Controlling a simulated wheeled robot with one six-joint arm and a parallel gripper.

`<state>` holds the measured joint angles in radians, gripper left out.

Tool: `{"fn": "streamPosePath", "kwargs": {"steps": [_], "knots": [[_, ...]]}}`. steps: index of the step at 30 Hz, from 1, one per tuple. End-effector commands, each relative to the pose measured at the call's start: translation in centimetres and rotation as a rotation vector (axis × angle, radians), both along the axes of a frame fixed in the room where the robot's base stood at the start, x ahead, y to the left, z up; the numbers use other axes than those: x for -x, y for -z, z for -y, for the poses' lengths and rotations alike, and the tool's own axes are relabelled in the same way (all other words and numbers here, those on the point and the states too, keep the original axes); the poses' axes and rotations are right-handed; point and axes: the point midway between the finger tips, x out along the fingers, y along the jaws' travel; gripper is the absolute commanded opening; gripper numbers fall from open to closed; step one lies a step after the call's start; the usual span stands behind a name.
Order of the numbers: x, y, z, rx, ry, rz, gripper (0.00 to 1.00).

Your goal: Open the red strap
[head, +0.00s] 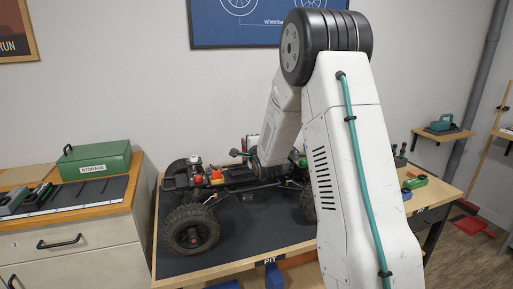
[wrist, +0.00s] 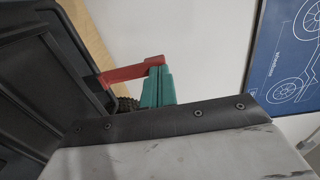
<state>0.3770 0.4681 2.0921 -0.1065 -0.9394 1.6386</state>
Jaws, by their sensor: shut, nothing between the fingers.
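A red strap (wrist: 130,73) shows in the wrist view as a narrow bar running from a dark panel toward the upper right. My gripper (wrist: 157,80) has teal fingers and is shut. The strap's far end meets or overlaps the fingertips in the picture; I cannot tell whether they touch. The crawler (head: 225,182), a dark chassis with big knobby tyres, stands on the bench in the head view. My arm hides its right part. The strap cannot be told apart with certainty in the head view.
The crawler stands on a dark mat (head: 235,238) on a wooden bench. A green storage box (head: 95,160) sits on the cabinet at left. Small green and blue items (head: 414,183) lie at the bench's right end. A blue poster (head: 240,25) hangs behind.

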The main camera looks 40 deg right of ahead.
Motion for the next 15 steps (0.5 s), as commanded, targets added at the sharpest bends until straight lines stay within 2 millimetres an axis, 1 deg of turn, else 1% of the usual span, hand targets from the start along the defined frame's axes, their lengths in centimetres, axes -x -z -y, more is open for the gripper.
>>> {"fn": "streamPosePath", "kwargs": {"steps": [1,3,15], "knots": [[-0.5,0.1,-0.6,-0.001,-0.008,-0.002,0.00],[-0.9,0.0,-0.8,0.000,-0.011,-0.001,0.00],[-1.8,-0.1,-0.6,0.001,-0.011,0.001,0.00]]}}
